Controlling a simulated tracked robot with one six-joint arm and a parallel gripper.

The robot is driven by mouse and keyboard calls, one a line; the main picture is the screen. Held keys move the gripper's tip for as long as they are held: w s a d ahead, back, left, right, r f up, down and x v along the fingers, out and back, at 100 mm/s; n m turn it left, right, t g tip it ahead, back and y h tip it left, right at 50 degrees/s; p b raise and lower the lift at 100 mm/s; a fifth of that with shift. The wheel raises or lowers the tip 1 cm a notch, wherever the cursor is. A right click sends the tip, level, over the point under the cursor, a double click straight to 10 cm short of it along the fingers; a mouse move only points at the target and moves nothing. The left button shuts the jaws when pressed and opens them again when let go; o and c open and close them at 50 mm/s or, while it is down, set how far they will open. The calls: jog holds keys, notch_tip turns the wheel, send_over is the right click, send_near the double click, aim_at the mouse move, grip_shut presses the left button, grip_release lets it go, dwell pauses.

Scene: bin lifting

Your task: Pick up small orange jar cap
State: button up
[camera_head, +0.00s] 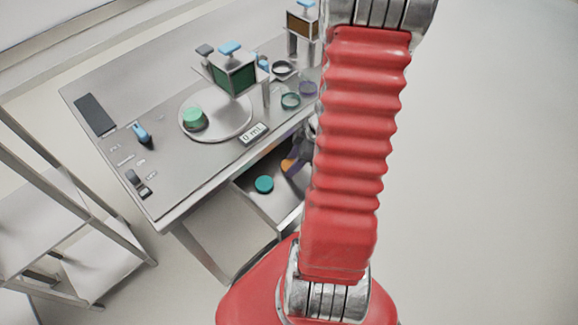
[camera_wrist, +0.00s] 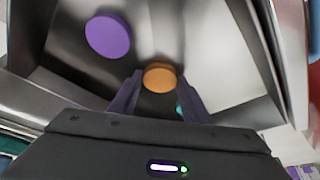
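The small orange jar cap (camera_wrist: 160,77) lies in the grey metal bin below the table. In the wrist view it is between my fingertips. My gripper (camera_wrist: 161,82) is open, with one dark finger on each side of the cap and a narrow gap at each side. I cannot tell how far the fingertips are above the bin floor. In the head view the gripper is mostly hidden behind my red arm.
A purple cap (camera_wrist: 108,36) lies in the bin, up and left of the orange one. A teal cap (camera_head: 264,184) lies at the bin's left; my right finger partly covers it in the wrist view. The bin wall (camera_wrist: 40,98) is close. The table (camera_head: 170,180) overhangs the bin.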

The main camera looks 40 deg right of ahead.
jog(key=c, duration=0.5)
jog(key=shift+c, duration=0.2)
jog(key=shift+r, duration=0.15)
notch_tip(320, 180, up, 18)
dwell(0.5)
jog(key=shift+w+f, duration=0.15)
jog(key=shift+f, duration=0.05)
dwell(0.3)
